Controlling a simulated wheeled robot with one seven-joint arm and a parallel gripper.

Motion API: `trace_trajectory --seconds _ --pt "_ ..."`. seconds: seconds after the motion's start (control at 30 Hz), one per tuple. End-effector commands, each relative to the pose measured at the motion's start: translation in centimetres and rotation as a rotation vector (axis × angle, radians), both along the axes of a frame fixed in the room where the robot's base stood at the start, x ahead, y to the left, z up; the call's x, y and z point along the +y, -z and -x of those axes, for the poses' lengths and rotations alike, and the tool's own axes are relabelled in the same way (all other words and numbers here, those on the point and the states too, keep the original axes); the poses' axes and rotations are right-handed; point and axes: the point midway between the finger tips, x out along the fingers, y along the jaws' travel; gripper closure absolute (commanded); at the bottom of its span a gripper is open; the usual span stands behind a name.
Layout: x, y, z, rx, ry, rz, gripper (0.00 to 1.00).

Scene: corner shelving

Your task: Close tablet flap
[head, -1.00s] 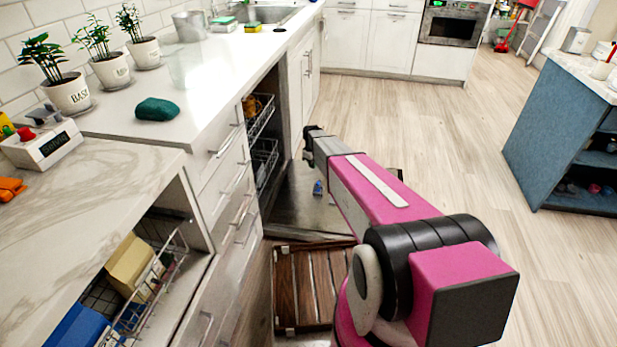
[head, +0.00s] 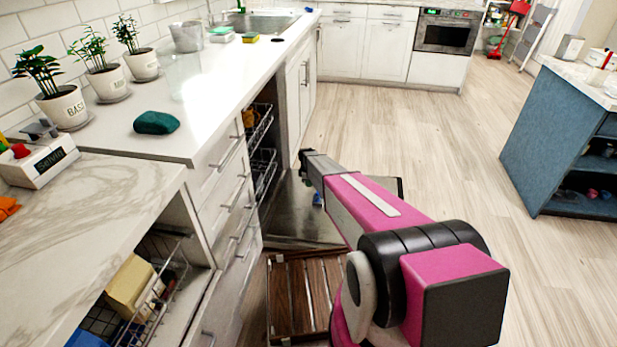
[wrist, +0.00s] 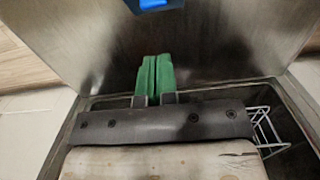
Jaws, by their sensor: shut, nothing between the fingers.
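The dishwasher door (head: 330,222) is folded down open, its steel inner face showing. A small blue piece (head: 317,199) is on that face, and in the wrist view it shows at the top edge (wrist: 155,5), partly cut off. It looks like the tablet flap, but I cannot tell how far open it is. My gripper's green fingers (wrist: 153,78) are shut together and empty, pointing toward the blue piece with a gap between them. In the head view the fingers are hidden behind my arm.
The open dishwasher with wire racks (head: 262,170) is left of the door, under the white counter (head: 215,90). A slatted wooden piece (head: 305,295) lies in front of the door. A blue island (head: 550,140) stands at the right. The floor between is clear.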

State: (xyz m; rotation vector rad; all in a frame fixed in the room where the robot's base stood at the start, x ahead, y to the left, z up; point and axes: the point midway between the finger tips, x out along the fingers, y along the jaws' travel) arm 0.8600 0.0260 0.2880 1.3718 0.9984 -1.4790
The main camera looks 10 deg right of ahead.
Motion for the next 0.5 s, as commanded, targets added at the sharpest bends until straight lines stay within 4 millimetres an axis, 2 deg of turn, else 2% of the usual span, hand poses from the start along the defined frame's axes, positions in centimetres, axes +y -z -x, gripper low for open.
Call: trace_trajectory --seconds 0.07,0.2,0.5 --pt "-0.1 1.5 -0.1 0.0 0.0 0.0 1.0" --pt "-1.8 2.7 0.6 0.0 0.002 0.0 1.0" --pt "-3.0 3.7 0.9 -0.001 0.0 -0.001 1.0"
